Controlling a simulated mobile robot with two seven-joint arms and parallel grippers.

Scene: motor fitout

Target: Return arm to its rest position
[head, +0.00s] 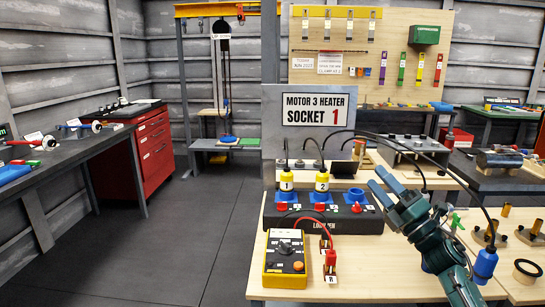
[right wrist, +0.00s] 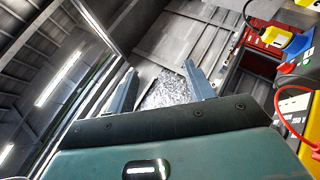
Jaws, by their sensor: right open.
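My right gripper (head: 380,180) is raised over the right part of the wooden workbench (head: 370,290), with its fingers pointing up and left. Its fingers also show in the right wrist view (right wrist: 160,85), spread apart with nothing between them. Its arm (head: 450,260) comes in from the lower right. My left gripper is in neither view.
A dark socket box (head: 320,222) carries yellow plugs labelled 1 (head: 287,181) and 2 (head: 322,182). A yellow meter (head: 285,260) and red plug (head: 331,260) are at front left. A blue plug (head: 486,264) on a cable is close right of my arm.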

